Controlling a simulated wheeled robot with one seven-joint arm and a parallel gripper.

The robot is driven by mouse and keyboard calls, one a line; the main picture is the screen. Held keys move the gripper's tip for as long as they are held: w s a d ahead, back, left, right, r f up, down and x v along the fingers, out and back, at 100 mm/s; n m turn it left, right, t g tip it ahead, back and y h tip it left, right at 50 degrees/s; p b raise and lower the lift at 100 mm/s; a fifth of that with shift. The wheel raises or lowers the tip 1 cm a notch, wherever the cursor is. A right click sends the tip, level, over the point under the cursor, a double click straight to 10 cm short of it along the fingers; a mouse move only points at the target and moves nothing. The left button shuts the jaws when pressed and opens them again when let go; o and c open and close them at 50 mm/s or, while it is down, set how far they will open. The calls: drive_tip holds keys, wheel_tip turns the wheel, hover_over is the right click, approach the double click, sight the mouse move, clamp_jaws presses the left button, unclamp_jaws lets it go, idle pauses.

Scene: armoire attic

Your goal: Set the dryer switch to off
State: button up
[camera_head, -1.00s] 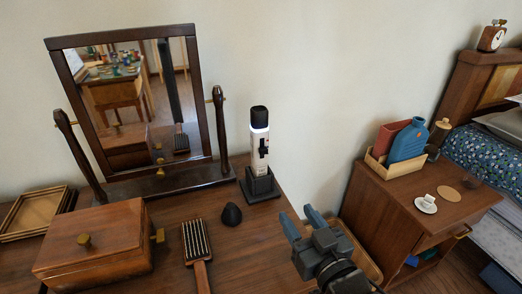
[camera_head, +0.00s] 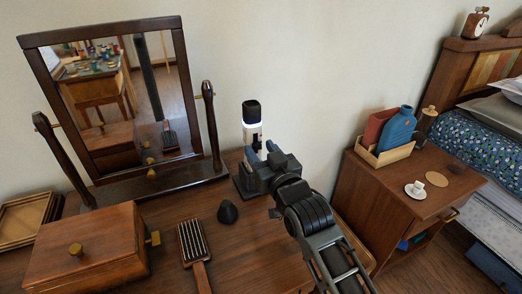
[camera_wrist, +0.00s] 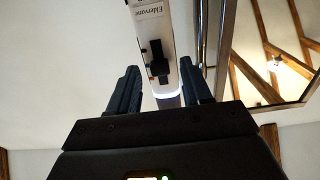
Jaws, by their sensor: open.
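The dryer (camera_head: 252,135) is a white upright device with a black top and a glowing ring, standing in a dark holder (camera_head: 242,186) on the dresser. In the wrist view, the dryer's white body (camera_wrist: 153,30) appears upside down, with a black switch (camera_wrist: 156,62) on its face and the lit ring below it. My gripper (camera_head: 261,150) is open in front of the dryer and hides its lower body. In the wrist view, the blue fingers of my gripper (camera_wrist: 159,72) flank the switch. I cannot tell whether they touch the dryer.
A dresser mirror (camera_head: 115,95) stands left of the dryer. A wooden box (camera_head: 85,245), a hairbrush (camera_head: 193,243) and a dark rounded object (camera_head: 228,212) sit on the dresser.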

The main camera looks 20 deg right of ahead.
drive_tip(key=shift+w, duration=0.2)
drive_tip(key=shift+c, duration=0.2)
clamp_jaws()
drive_tip(key=shift+f, duration=0.1)
idle(0.3)
